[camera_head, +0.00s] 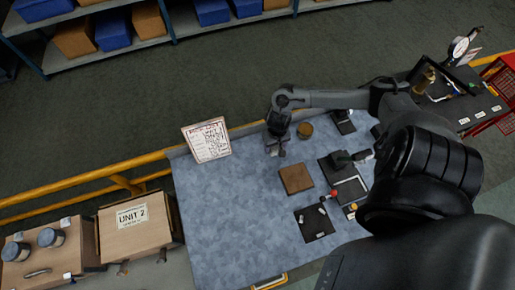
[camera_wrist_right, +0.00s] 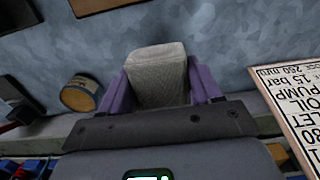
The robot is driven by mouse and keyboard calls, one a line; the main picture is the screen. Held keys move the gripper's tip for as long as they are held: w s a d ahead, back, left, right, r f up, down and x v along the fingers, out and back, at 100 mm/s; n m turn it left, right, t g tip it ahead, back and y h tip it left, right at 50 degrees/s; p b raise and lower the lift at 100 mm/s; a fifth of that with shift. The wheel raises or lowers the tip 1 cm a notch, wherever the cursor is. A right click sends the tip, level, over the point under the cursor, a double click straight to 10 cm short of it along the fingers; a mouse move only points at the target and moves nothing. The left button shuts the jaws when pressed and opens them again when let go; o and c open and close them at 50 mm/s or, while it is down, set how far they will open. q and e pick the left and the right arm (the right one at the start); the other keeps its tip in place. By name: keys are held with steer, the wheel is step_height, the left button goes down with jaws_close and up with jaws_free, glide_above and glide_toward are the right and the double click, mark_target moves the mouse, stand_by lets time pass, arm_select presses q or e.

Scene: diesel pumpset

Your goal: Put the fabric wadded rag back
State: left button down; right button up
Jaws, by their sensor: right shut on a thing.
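The fabric wadded rag (camera_wrist_right: 157,72) shows in the wrist view as a pale grey-beige woven block. My right gripper (camera_wrist_right: 158,88) is shut on it, with a purple finger on each side. In the head view my right gripper (camera_head: 277,149) points down at the back edge of the blue-grey tabletop (camera_head: 225,220), left of a round tan-topped tin (camera_head: 305,130). The rag is too small to make out clearly there. I cannot tell whether it touches the tabletop. My left gripper is not in view.
A lettered placard (camera_head: 207,140) stands at the back left corner. A brown square pad (camera_head: 296,179), a black mat (camera_head: 315,224) with small parts and a dark tray (camera_head: 347,184) lie to the right. The left part of the tabletop is clear. A yellow rail (camera_head: 75,178) runs behind.

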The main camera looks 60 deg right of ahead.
steer(key=b, duration=0.2)
glide_above(257, 151)
step_height(257, 151, down, 5)
steer(key=shift+r, duration=0.15)
steer(key=shift+s+f+b, duration=0.1)
steer(key=shift+f+b, duration=0.25)
steer(key=shift+f, duration=1.6)
steer(key=shift+f, duration=0.2)
steer(key=o, duration=1.2)
steer(key=shift+r, duration=0.15)
